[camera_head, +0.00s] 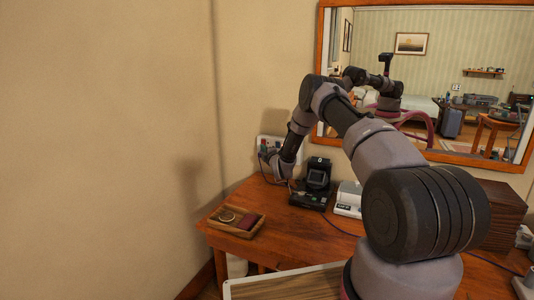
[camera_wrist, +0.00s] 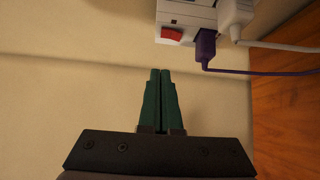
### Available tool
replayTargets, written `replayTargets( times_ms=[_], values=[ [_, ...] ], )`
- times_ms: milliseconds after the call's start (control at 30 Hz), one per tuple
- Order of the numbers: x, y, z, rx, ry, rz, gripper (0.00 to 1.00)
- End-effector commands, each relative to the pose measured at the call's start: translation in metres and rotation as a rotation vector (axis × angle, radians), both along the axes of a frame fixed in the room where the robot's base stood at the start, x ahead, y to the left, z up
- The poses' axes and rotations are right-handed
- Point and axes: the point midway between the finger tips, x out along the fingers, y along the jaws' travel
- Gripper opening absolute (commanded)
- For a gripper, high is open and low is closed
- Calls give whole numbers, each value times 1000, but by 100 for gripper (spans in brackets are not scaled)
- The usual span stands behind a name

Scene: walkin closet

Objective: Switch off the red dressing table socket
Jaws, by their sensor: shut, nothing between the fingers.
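The white socket unit (camera_wrist: 190,12) is on the wall at the top of the wrist view. A red rocker switch (camera_wrist: 172,34) is at its lower left corner. A purple plug (camera_wrist: 205,45) sits to the right of the red switch, and a white plug (camera_wrist: 235,14) is further right. My gripper (camera_wrist: 160,72) is shut and empty, with its dark green fingertips just below and slightly left of the red switch in the picture. A gap shows between them. In the head view the socket unit (camera_head: 268,143) is on the wall behind the table, partly hidden by my arm.
The wooden dressing table (camera_head: 285,228) carries a small tray (camera_head: 213,222), a black device (camera_head: 318,175) and a white device (camera_head: 349,198). A dark wooden box (camera_head: 502,212) stands at right. A framed mirror (camera_head: 425,158) hangs behind. Cables run near the socket.

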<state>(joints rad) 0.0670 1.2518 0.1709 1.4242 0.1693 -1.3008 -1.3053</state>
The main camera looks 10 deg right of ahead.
Motion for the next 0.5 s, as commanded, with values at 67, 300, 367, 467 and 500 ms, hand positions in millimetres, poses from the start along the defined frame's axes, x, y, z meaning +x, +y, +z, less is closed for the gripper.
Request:
replayTargets(
  times_ms=[67, 300, 367, 467, 500],
  values=[
    [-14, -2, 1, 0, 2, 0, 0],
    [-44, -6, 2, 1, 2, 1, 0],
    [-47, -7, 2, 0, 1, 1, 0],
    [-49, -7, 3, 0, 0, 1, 0],
    [-49, -7, 3, 0, 0, 1, 0]
  ],
)
